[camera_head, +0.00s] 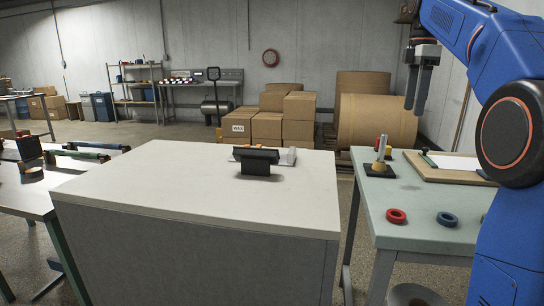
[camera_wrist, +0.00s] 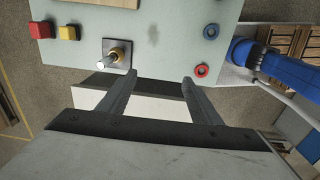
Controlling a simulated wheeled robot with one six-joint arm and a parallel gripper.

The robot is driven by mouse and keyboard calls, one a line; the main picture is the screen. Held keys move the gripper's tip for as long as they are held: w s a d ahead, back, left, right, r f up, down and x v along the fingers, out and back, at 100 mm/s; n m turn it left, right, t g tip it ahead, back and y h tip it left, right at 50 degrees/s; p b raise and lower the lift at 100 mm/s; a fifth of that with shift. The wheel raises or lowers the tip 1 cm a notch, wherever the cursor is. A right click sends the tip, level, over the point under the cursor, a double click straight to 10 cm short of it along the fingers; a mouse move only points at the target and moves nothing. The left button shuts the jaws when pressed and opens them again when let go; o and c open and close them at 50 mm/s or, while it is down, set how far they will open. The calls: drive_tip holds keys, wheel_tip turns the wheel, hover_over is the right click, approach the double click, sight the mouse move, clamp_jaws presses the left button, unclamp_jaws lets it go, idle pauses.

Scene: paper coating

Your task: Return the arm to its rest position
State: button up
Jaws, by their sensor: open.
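My gripper (camera_head: 416,88) hangs at the upper right in the head view, fingers pointing down, above the green-topped table. In the wrist view my gripper (camera_wrist: 155,82) shows both fingers spread apart with nothing between them. My blue arm (camera_head: 490,40) rises along the right side of the head view and bends over at the top, with the gripper hanging from its far end.
The right table (camera_head: 430,215) holds a red ring (camera_head: 396,216), a blue ring (camera_head: 447,219), a post on a black base (camera_head: 379,168) and a board (camera_head: 455,168). A white-topped counter (camera_head: 190,180) with a black device (camera_head: 256,161) stands left of it.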

drive_tip(key=s+a+f+m+t, duration=0.1)
drive_tip(key=s+a+f+m, duration=0.3)
drive_tip(key=s+f, duration=0.4)
drive_tip(key=s+a+f+m+t, duration=0.1)
drive_tip(key=s+a+f+m, duration=0.35)
drive_tip(key=s, duration=0.65)
drive_tip(key=s+a+f+m+t, duration=0.1)
drive_tip(key=s+f+m, duration=0.2)
drive_tip(key=s+f, duration=0.5)
drive_tip(key=s+f+m+t, duration=0.1)
drive_tip(key=s+f+m, duration=0.3)
drive_tip(key=f, duration=1.2)
drive_tip(key=s, duration=0.4)
drive_tip(key=shift+a+f+t, duration=0.25)
drive_tip(key=shift+a+t, duration=0.05)
drive_tip(key=shift+a, duration=0.05)
